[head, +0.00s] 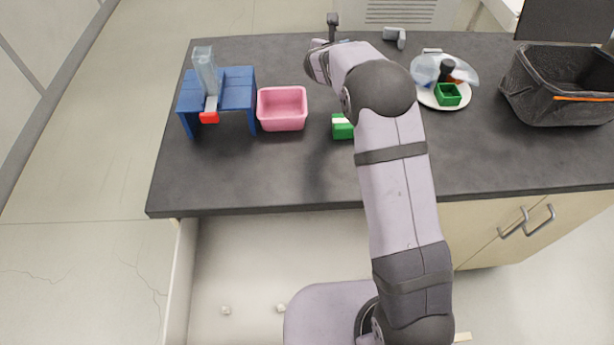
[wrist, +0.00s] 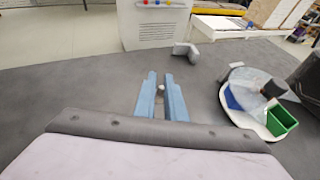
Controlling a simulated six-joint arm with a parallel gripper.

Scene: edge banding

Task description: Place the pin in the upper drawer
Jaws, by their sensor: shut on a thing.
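In the wrist view my gripper (wrist: 160,76) has its two blue fingers close together over the dark tabletop. A small pale piece, seemingly the pin (wrist: 161,88), shows between them; most of it is hidden. In the head view my arm reaches over the table to its far side, and the fingers are mostly hidden behind the wrist. A drawer (head: 260,255) is pulled out below the table's front edge at the lower left. Two small whitish pieces (head: 226,311) lie on its floor. I cannot tell if another drawer is below it.
On the dark table (head: 250,185) stand a blue stand (head: 238,90), a pink bin (head: 283,108), a green block (head: 342,127), a grey bracket (head: 395,37), a loaded white plate (head: 428,98) and a black basket (head: 555,100). The table's front left is clear.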

